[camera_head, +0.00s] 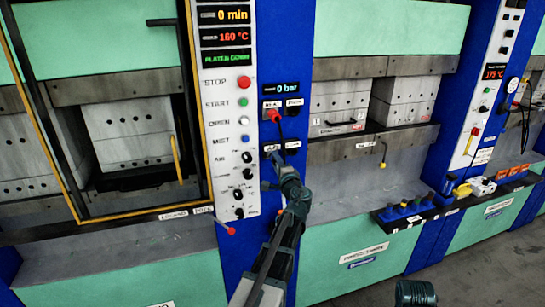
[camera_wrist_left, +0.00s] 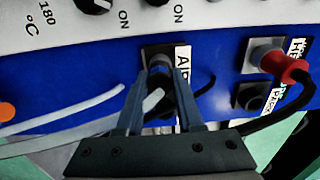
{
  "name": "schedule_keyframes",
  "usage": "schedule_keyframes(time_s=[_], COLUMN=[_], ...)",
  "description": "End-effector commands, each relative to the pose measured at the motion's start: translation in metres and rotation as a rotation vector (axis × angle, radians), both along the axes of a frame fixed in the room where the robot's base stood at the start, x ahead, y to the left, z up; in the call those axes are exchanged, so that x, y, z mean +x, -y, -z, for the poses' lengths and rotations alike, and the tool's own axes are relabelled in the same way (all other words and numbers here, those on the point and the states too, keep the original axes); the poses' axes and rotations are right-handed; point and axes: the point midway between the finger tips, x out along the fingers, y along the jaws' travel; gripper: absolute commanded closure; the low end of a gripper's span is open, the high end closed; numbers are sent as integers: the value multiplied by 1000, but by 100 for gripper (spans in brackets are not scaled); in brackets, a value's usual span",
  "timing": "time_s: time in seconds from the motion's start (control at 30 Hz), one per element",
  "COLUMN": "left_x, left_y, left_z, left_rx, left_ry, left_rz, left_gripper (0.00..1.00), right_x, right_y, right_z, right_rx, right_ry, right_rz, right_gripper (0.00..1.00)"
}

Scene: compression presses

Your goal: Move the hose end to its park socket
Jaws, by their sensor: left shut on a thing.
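My left gripper (camera_head: 272,156) is at the lower left socket on the blue column between the presses. In the left wrist view its two blue-grey fingers (camera_wrist_left: 160,88) are shut on a hose end (camera_wrist_left: 153,100), a pale grey tube mostly hidden between them. The fingertips meet the dark socket (camera_wrist_left: 158,52) beside the "AIR" label. I cannot tell whether the hose end is seated in it. An empty dark square socket (camera_wrist_left: 251,97) is to the right in the wrist view, its label partly hidden.
A red plug (camera_wrist_left: 290,68) with a black hose sits in a grey socket close by; it also shows in the head view (camera_head: 273,115). The button panel (camera_head: 225,120) is left of the sockets. A black rack (camera_head: 410,212) with coloured pieces juts out at right.

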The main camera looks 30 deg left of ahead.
Motion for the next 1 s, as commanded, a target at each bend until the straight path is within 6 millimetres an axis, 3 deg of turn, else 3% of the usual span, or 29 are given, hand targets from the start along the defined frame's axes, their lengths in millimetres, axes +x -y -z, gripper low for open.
schedule_keyframes(time_s=[1.0], left_x=[-16], left_y=[19], left_z=[0], left_rx=[0], left_ry=[0], left_rz=[0], left_gripper=[100], right_x=[0], right_y=[0], right_z=[0], right_rx=[0], right_ry=[0], right_rz=[0], right_gripper=[50])
